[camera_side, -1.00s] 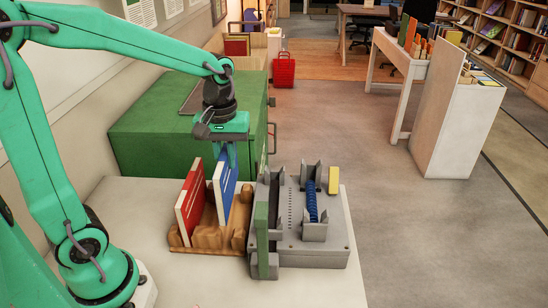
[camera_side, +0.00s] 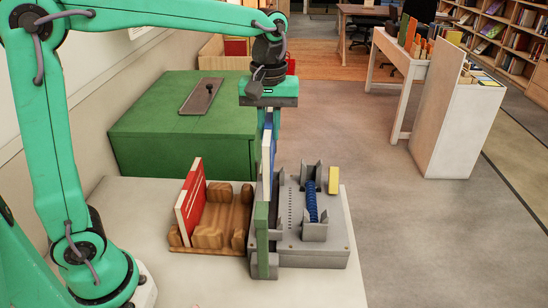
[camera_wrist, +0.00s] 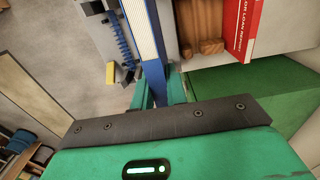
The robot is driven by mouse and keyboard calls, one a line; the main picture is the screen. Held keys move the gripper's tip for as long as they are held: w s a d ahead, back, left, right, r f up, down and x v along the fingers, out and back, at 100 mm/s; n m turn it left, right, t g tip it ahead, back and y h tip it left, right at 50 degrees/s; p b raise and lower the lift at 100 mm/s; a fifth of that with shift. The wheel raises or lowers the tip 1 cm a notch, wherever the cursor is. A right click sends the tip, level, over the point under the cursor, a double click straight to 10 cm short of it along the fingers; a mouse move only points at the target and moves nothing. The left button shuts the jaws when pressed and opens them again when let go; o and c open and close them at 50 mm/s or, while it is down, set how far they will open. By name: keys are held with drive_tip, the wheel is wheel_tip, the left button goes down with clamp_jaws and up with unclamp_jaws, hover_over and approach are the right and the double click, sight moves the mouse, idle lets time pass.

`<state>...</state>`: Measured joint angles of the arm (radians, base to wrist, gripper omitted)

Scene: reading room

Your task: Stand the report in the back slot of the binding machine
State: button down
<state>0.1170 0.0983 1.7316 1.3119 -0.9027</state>
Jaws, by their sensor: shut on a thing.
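The blue report (camera_side: 267,165) is upright in my gripper (camera_side: 270,118), which is shut on its upper part. In the side view it is nearly edge-on, over the left part of the grey binding machine (camera_side: 325,253). A green upright piece (camera_side: 262,240) stands at the near left of the machine and hides the report's lower end. I cannot tell whether the report is inside a slot or just above it. In the wrist view, the report's pale page edge (camera_wrist: 142,22) runs up from the fingers (camera_wrist: 158,92), beside the machine (camera_wrist: 97,7).
A red report (camera_side: 190,203) leans in the wooden rack (camera_side: 222,238) left of the machine. A blue comb (camera_side: 312,203) and a yellow block (camera_side: 333,180) are on the machine's right part.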

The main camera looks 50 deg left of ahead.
drive_tip(key=shift+w+d+r, duration=0.2)
drive_tip(key=shift+d+r, duration=0.1)
drive_tip(key=shift+r, duration=0.1)
drive_tip(key=shift+f, duration=0.15)
drive_tip(key=shift+f, duration=6.2)
idle(1.2)
